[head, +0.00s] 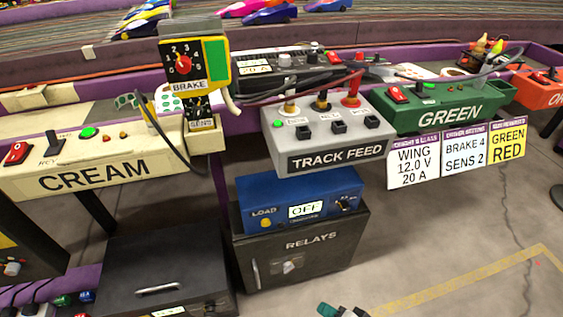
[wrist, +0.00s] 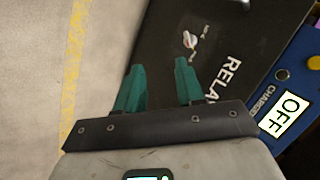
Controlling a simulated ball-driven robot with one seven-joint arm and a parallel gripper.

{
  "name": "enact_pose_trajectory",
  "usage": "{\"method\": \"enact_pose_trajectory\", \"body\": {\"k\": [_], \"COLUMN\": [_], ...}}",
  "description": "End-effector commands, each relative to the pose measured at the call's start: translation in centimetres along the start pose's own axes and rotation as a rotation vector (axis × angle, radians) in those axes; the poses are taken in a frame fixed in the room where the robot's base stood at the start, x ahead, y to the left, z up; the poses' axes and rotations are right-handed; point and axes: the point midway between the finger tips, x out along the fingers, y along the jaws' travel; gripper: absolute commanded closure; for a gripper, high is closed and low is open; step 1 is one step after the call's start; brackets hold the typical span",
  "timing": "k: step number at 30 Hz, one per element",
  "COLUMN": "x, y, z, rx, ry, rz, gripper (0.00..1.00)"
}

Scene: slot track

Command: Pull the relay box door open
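The relay box (head: 330,257) is a dark grey case low in the middle of the head view, with RELAYS on its front door. The door looks shut. It has a silver vertical handle (head: 256,274) at its left side and a small turn knob (head: 291,264) near its middle.
A blue charger (head: 290,195) reading OFF sits on the box. A black case (head: 165,260) stands close on the left. The cream, TRACK FEED (head: 330,157) and green panels hang above. Concrete floor with a yellow line (head: 470,278) is clear at the right.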

Motion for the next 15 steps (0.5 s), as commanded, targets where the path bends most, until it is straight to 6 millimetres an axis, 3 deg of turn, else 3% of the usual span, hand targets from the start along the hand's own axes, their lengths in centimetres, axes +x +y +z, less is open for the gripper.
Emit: {"method": "enact_pose_trajectory", "body": {"k": [6, 15], "x": [-8.7, -19.2], "y": [6.3, 11.3], "z": [-0.6, 1.1], "rx": [-0.345, -0.559], "ry": [-0.104, -0.322], "rz": [0.324, 0.598], "gripper": [0.62, 0.62]}}
